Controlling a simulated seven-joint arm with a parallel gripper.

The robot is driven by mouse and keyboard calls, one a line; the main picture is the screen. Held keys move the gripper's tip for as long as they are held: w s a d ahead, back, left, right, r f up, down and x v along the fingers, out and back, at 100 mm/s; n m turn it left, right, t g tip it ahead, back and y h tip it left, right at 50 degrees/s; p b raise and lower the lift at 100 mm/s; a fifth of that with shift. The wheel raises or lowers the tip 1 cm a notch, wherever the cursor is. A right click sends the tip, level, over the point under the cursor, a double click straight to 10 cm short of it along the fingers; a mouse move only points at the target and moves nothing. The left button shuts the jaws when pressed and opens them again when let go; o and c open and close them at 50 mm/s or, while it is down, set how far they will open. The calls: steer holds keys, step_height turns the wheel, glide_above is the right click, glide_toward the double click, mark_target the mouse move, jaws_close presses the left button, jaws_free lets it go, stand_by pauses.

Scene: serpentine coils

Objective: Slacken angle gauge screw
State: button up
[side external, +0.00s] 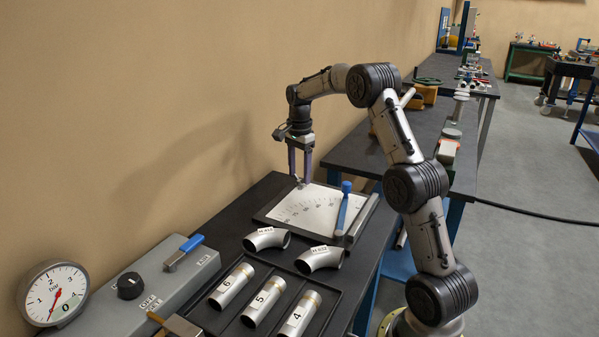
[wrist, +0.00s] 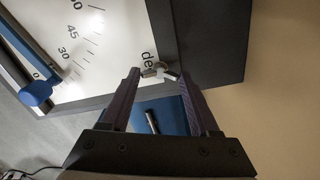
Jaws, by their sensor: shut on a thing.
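The angle gauge (side external: 303,205) is a white plate with a printed degree scale on a dark base, lying flat at the far end of the bench. It also shows in the wrist view (wrist: 105,62). A blue arm (side external: 341,213) with a blue knob (side external: 346,187) lies across its right side. A small metallic screw (wrist: 157,70) sits at the plate's edge beside the "deg" lettering. My gripper (side external: 300,183) points down at the gauge's back left corner. In the wrist view, my gripper (wrist: 161,74) has its fingertips on either side of the screw, shut on it. The screw's shape is partly hidden.
Two bent pipes (side external: 267,238) lie in front of the gauge. A black tray (side external: 335,292) holds numbered metal cylinders (side external: 268,298). A grey box with a dial knob (side external: 131,286) and a pressure gauge (side external: 53,293) stand at front left. The wall is close behind my gripper.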

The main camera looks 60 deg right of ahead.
steer(key=n, duration=0.9)
steer(key=shift+f+n, duration=0.1)
steer(key=shift+n, duration=0.3)
steer(key=n, duration=0.5)
steer(key=shift+f, duration=0.1)
steer(key=shift+s+f+n, duration=0.1)
steer(key=shift+f+n, duration=0.05)
steer(key=shift+n, duration=2.55)
steer(key=o, duration=1.1)
steer(key=shift+o, duration=1.4)
steer(key=shift+r, duration=0.2)
steer(key=shift+r, duration=0.1)
